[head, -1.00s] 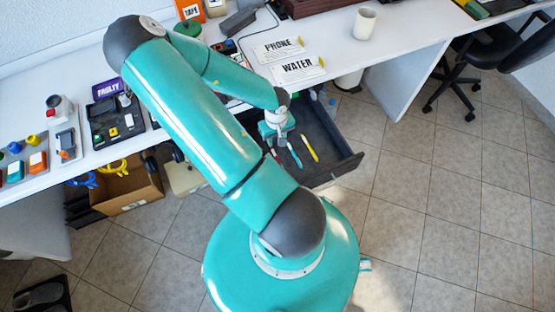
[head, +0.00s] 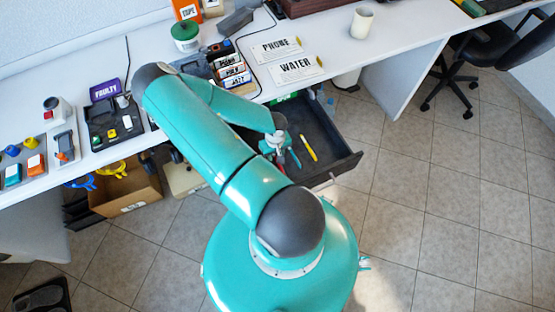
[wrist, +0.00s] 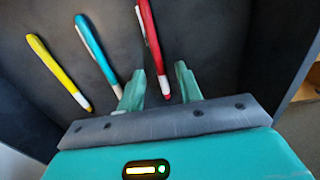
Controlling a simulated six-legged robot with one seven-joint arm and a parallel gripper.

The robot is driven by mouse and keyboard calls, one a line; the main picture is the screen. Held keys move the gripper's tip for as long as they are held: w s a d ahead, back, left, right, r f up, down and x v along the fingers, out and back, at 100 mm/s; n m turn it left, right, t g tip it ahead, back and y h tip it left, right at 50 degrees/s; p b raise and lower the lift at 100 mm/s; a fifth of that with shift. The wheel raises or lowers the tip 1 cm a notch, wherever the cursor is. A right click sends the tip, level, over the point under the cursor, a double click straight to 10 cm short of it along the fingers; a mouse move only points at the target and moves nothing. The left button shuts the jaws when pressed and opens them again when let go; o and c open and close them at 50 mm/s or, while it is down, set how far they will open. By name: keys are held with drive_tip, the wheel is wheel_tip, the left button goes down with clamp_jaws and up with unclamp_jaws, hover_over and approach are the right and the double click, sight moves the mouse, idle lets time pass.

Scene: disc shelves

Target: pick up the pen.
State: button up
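Three pens lie in the open dark drawer (head: 350,160). The yellow pen (head: 309,148) is on the left in the wrist view (wrist: 58,70), the teal pen (wrist: 97,50) is beside it, and the red pen (wrist: 151,42) is rightmost. My gripper (wrist: 157,82) is open, with its two teal fingers on either side of the red pen's lower end. I cannot tell whether either finger touches it. The teal pen's lower end is close to the left finger. In the head view my gripper is low over the drawer, partly hidden by my arm.
A cardboard box (head: 125,185) stands below the desk at left. The drawer walls border the pens.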

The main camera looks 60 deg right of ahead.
drive_tip(key=shift+f, duration=0.4)
drive_tip(key=shift+f, duration=0.15)
clamp_jaws()
